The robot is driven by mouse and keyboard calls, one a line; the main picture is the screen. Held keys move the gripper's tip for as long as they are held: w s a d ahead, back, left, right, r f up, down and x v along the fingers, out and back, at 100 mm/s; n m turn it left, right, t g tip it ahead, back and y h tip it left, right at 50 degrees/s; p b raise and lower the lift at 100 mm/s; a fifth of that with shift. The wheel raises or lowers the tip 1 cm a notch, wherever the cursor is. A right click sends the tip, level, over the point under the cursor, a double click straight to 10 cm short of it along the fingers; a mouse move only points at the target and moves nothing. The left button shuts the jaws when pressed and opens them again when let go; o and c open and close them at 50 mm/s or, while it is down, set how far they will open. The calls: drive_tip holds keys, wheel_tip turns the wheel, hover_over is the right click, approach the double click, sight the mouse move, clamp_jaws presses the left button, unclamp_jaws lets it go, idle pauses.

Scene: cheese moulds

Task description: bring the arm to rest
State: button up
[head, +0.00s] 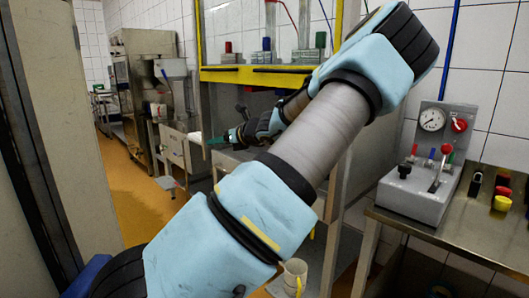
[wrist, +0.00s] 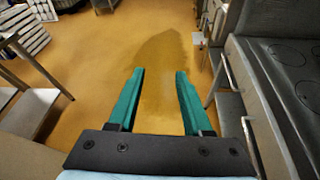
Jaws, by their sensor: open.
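My gripper (wrist: 160,72) is open, with its two green fingers spread apart and nothing between them, above the orange floor (wrist: 160,98) in the wrist view. In the head view my arm stretches across the middle, from the lower left up to the upper right, and folds back behind itself. The gripper (head: 215,141) shows small there, its green fingers pointing left in front of the yellow-framed stand. Part of the wrist is hidden behind my forearm.
A steel bench (head: 455,233) at the right holds a control box (head: 415,191) with a gauge, and small coloured objects. A white mug (head: 293,275) stands low beneath my arm. The yellow-framed stand (head: 255,76) is close behind my arm. Open floor (head: 140,195) lies at left.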

drive_tip(key=s+a+f+n+g+h, duration=0.4)
drive_tip(key=s+f+n+g, duration=0.2)
drive_tip(key=s+f+n, duration=0.6)
drive_tip(key=s+d+r+n+h, duration=0.1)
drive_tip(key=s+d+n+h, duration=0.2)
drive_tip(key=s+d+n, duration=0.2)
drive_tip(key=s+d+r+n+g+h, duration=0.1)
drive_tip(key=s+d+n+h, duration=0.3)
drive_tip(key=s+n, duration=0.6)
drive_tip(key=s+d, duration=0.2)
drive_tip(key=s, duration=0.1)
drive_tip(key=shift+d+r, duration=0.3)
drive_tip(key=shift+r, duration=0.1)
